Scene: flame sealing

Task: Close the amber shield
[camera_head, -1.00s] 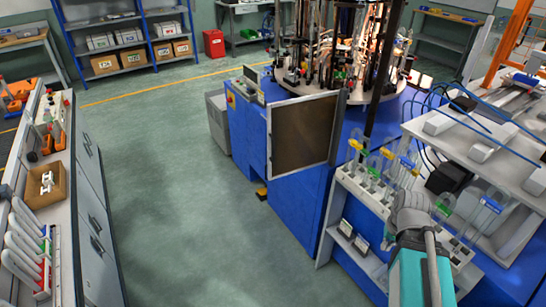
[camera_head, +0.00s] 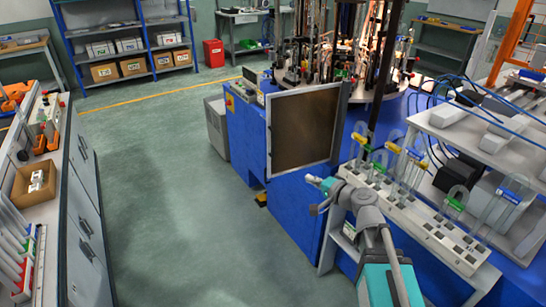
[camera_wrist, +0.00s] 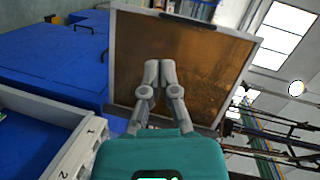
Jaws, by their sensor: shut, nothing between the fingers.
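The amber shield (camera_head: 303,128) is a brown translucent panel in a grey frame, standing upright at the blue machine's near left corner, angled out from it. In the wrist view the shield (camera_wrist: 215,65) fills the upper middle, with a dark bar along its top edge. My gripper (camera_wrist: 160,70) is shut and empty, its grey fingers together in front of the panel. In the head view my gripper is small, just right of and below the shield's lower corner. I cannot tell whether the fingertips touch the panel.
The round machine table (camera_head: 385,88) with burners and rods is behind the shield. A white rack (camera_head: 432,225) of glass tubes stands right of my arm. A white shelf (camera_head: 470,125) stands farther right. Green floor (camera_head: 190,200) is clear on the left, up to a grey bench (camera_head: 85,215).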

